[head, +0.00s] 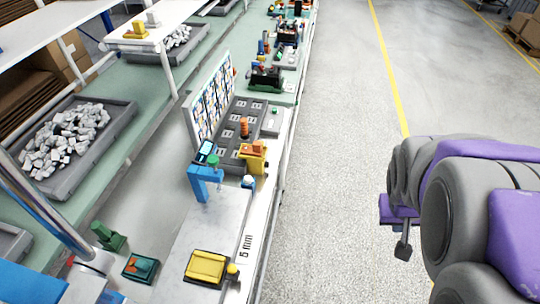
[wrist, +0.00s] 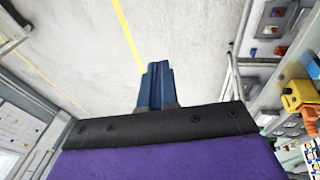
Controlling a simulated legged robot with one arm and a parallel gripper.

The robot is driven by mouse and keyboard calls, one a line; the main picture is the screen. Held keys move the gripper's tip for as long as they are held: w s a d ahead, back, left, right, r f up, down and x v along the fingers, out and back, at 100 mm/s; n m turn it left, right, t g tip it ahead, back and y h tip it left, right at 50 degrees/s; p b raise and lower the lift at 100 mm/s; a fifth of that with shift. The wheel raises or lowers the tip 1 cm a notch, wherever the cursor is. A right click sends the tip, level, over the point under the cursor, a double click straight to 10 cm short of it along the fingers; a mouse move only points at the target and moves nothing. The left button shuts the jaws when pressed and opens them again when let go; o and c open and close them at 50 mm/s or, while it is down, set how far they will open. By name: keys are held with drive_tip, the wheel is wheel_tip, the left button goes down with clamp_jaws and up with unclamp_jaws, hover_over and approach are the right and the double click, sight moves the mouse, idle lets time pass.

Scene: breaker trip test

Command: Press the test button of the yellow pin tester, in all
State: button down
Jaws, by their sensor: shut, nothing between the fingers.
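A yellow device with an orange top (head: 253,157) stands on the bench edge beside a dark grey socket panel, upright. It also shows at the right edge of the wrist view (wrist: 298,97). A flat yellow box (head: 206,267) with a small yellow knob (head: 232,269) lies nearer on the pale bench plate. I cannot tell for sure which of the two is the pin tester, and no test button is clearly readable. My gripper (wrist: 157,68) is shut and empty, over the floor and well away from the bench. In the head view my folded purple and grey arm is at the right.
A blue clamp-like stand (head: 205,184) rises between the two yellow things. The dark socket panel (head: 226,143) carries an orange piece. A grey tray of pale parts (head: 118,125) is at the left. The aisle floor (head: 330,130) right of the bench is clear.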

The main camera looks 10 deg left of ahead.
sight(268, 164)
drive_tip(key=w+d+f+n+t+h+b, duration=0.1)
drive_tip(key=w+d+f+n+t, duration=0.15)
drive_tip(key=w, duration=0.85)
drive_tip(key=w+d+f+n+t+b, duration=0.1)
drive_tip(key=w+d+f+n+t, duration=0.2)
drive_tip(key=w, duration=0.9)
drive_tip(key=w+a+f+n+t+y+b, duration=0.2)
drive_tip(key=w+a+f+n+t+y, duration=0.35)
drive_tip(key=w+a+f, duration=0.7)
drive_tip(key=s+a+f+n+g+y, duration=0.1)
drive_tip(key=a+f+y, duration=0.3)
drive_tip(key=a, duration=0.3)
drive_tip(key=s+a+f+n+g+y, duration=0.1)
drive_tip(key=s+a+f+n+y, duration=0.1)
drive_tip(key=a+f+y, duration=0.2)
drive_tip(key=a+y, duration=0.1)
drive_tip(key=a, duration=0.1)
drive_tip(key=shift+s+a+f+n+g+b, duration=0.2)
drive_tip(key=shift+s+a+n+g+b, duration=0.1)
drive_tip(key=shift+a, duration=0.1)
drive_tip(key=a, duration=0.8)
drive_tip(key=shift+w+a, duration=0.15)
drive_tip(key=shift+a, duration=0.15)
